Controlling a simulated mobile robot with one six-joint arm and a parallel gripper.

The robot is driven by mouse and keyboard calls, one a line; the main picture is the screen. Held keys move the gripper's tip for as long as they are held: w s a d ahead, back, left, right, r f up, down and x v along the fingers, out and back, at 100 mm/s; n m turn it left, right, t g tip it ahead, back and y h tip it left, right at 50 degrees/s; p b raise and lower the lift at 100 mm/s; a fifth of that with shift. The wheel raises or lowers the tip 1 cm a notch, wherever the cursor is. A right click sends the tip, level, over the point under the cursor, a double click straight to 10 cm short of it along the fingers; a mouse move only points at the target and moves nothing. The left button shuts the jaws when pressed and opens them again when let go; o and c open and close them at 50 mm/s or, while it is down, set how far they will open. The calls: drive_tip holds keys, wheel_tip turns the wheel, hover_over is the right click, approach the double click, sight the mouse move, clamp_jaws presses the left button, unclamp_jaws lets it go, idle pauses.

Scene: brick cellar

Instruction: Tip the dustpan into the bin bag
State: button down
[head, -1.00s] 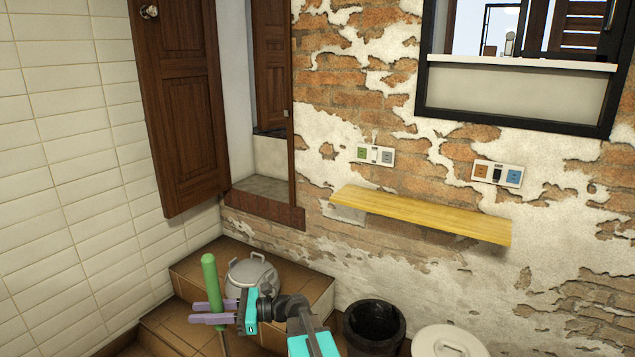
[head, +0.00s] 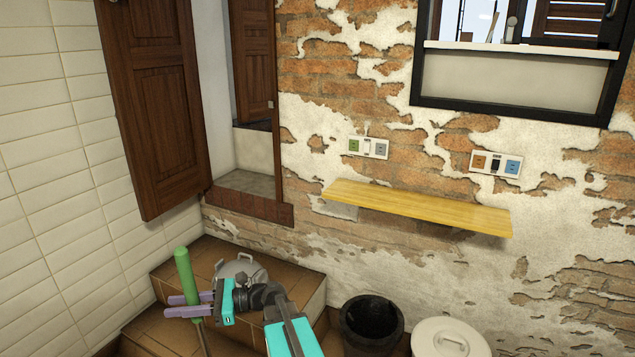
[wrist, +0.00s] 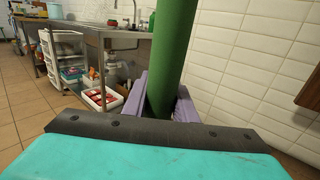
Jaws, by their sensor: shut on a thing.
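My gripper (head: 188,305), with purple fingers, is shut on an upright, slightly tilted green handle (head: 184,275) at the lower left of the head view. In the wrist view the green handle (wrist: 170,60) rises between the fingers. A thin shaft runs down from it out of the head view. I take it for the dustpan's handle; the pan itself is not in view. A dark open container (head: 372,322), which may be the bin bag, stands on the floor at the lower middle, right of my gripper. Its inside is dark and its contents cannot be made out.
A white lidded bin (head: 450,338) stands right of the dark container. A yellow shelf (head: 418,208) juts from the brick wall above. The wrist view shows a metal sink bench (wrist: 110,35).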

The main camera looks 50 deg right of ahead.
drive_tip(key=shift+w+d+r, duration=0.1)
idle(0.3)
drive_tip(key=w+d+r+m+t+h+p, duration=0.1)
drive_tip(key=w+d+r+m+t+h, duration=0.2)
drive_tip(key=d, duration=0.5)
drive_tip(key=d+r+m+t+h+p, duration=0.1)
drive_tip(key=d+r+m+t+h, duration=0.2)
drive_tip(key=d, duration=0.5)
drive_tip(key=w+d+r+m+t+h+p, duration=0.1)
drive_tip(key=w+d+r+m+h, duration=0.15)
drive_tip(key=d+h, duration=0.4)
drive_tip(key=s+d+r+m+g+h+p, duration=0.1)
drive_tip(key=s+d+r+m+h, duration=0.2)
drive_tip(key=d, duration=0.5)
drive_tip(key=s+d+r+m+h+p, duration=0.1)
drive_tip(key=s+d+r+m+h, duration=0.1)
drive_tip(key=d+r+h, duration=0.3)
drive_tip(key=s+d+r+m+g+h+p, duration=0.1)
drive_tip(key=s+d+r+m+h, duration=0.2)
drive_tip(key=d, duration=1)
drive_tip(key=shift+s+d+r+m+g+h, duration=0.25)
drive_tip(key=shift+s+r+m+g+h, duration=0.15)
drive_tip(key=shift+s, duration=0.6)
drive_tip(key=shift+d, duration=0.1)
